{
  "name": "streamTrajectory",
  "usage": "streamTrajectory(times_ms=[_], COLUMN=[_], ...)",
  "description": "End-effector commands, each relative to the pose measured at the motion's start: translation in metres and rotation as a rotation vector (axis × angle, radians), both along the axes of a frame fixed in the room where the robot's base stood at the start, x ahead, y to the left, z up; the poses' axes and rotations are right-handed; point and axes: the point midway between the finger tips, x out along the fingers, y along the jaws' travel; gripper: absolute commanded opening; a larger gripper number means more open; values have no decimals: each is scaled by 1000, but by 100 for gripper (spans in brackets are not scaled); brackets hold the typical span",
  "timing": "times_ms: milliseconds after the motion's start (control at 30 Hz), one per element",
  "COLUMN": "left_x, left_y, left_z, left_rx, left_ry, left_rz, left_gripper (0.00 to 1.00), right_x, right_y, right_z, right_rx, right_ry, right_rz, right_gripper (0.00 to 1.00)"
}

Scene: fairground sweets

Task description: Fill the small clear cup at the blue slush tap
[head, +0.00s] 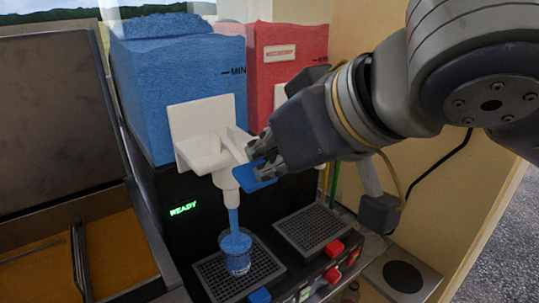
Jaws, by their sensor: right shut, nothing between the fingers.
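The blue slush tank (181,87) stands at the back, with its white tap (213,153) on the front. A stream of blue slush (234,219) falls from the spout into the small clear cup (237,256). The cup stands upright on the left drip grate (211,276) and looks blue inside up to about its rim. My right gripper (262,160) is shut and empty at the tap's blue handle (251,178); its fingertips appear to touch the handle. My left gripper is not in view.
A red slush tank (287,60) stands right of the blue one. A second drip grate (313,230) is empty. Red buttons (333,249) and a blue button (260,296) line the front edge. A green READY sign (183,208) glows. An open fryer-like bin (75,245) stands left.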

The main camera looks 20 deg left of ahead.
Motion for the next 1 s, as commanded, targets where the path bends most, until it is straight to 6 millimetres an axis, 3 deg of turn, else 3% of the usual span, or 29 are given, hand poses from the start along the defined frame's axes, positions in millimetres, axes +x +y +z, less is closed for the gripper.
streamTrajectory(times_ms=[367,767,1000], left_x=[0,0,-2], left_y=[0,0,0], left_z=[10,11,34], left_rx=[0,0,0], left_ry=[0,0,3], left_rz=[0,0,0], left_gripper=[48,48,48], right_x=[0,-1,-17], right_y=[0,0,-4], right_z=[15,18,56], right_rx=[0,0,0], right_ry=[-1,-1,-5], right_rz=[1,1,0], right_gripper=[0,0,0])
